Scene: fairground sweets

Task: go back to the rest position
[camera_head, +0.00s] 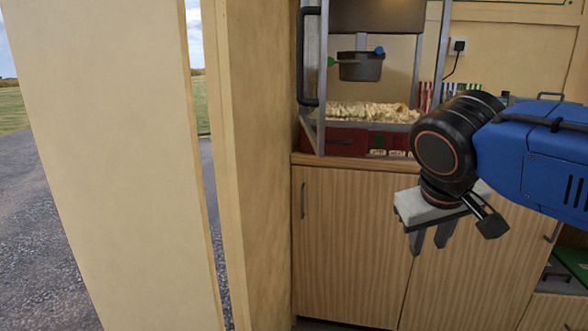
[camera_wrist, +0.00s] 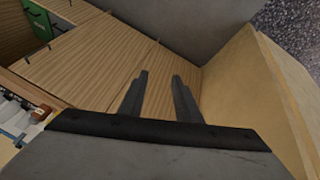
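My gripper (camera_head: 428,238) hangs from the blue arm at the right of the head view, its fingers pointing down in front of the wooden cabinet doors. In the wrist view the two grey fingers (camera_wrist: 160,82) stand apart with a gap between them. Nothing shows between the fingers in either view, so my gripper is open and empty. The lower cabinet (camera_head: 350,240) with vertical wood grain is behind it, and it also shows in the wrist view (camera_wrist: 95,65).
A popcorn machine (camera_head: 370,112) with a dark kettle (camera_head: 361,66) stands on the counter. A pale wooden wall panel (camera_head: 120,150) fills the left, with gravel (camera_head: 45,215) outside. A green item (camera_head: 575,262) sits on an open shelf at the right edge. A wall socket (camera_head: 458,46) is behind.

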